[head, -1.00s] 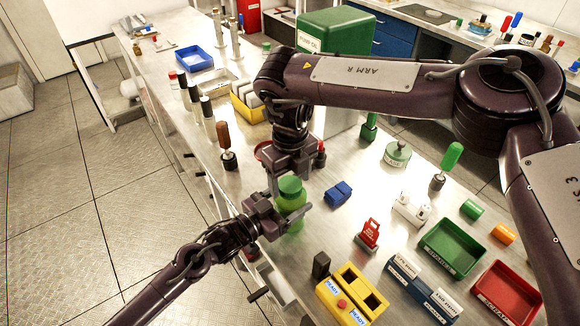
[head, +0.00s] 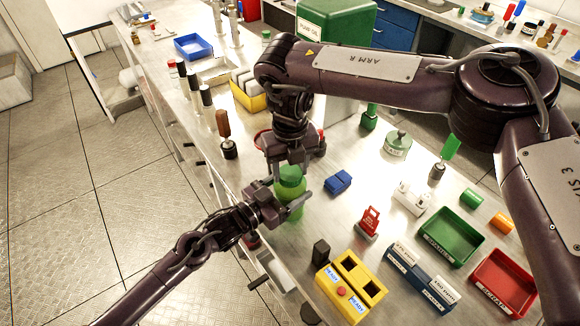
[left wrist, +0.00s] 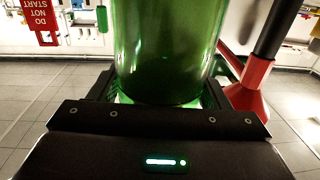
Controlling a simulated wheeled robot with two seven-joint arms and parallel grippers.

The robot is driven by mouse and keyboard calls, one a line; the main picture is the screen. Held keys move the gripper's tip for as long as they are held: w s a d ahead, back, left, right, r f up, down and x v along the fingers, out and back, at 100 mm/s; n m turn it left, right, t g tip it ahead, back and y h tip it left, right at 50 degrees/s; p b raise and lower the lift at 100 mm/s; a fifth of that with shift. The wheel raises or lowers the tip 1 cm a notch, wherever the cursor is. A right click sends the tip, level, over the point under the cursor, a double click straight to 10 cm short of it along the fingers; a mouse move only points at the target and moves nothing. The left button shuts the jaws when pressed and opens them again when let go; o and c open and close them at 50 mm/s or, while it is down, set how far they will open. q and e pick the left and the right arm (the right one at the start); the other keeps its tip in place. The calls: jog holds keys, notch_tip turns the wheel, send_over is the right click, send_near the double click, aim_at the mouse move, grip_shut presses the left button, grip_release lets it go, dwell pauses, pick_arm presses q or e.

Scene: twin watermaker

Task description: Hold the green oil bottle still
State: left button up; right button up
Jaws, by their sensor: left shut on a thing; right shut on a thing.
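The green oil bottle (head: 291,182) stands upright over the bench near its left edge, between my two grippers. My left gripper (head: 286,207) comes in from the left and is shut around the bottle's body. In the left wrist view the see-through green bottle (left wrist: 165,50) fills the space between the fingers. My right gripper (head: 290,167) reaches down from above and is shut at the bottle's top. Its fingers partly hide the cap, so the exact contact is hard to see.
A yellow block (head: 350,285) with two square holes, a red tag stand (head: 368,222) and a small blue block (head: 338,181) stand nearby. Green (head: 452,238) and red (head: 505,285) trays lie to the right. A red funnel-shaped thing (left wrist: 250,92) is close beside the bottle in the wrist view.

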jog(key=m, duration=0.7)
jog(key=shift+m, duration=0.3)
jog(key=m, duration=0.7)
jog(key=o, duration=1.1)
jog(key=shift+r, duration=2.25)
jog(key=shift+c, duration=0.4)
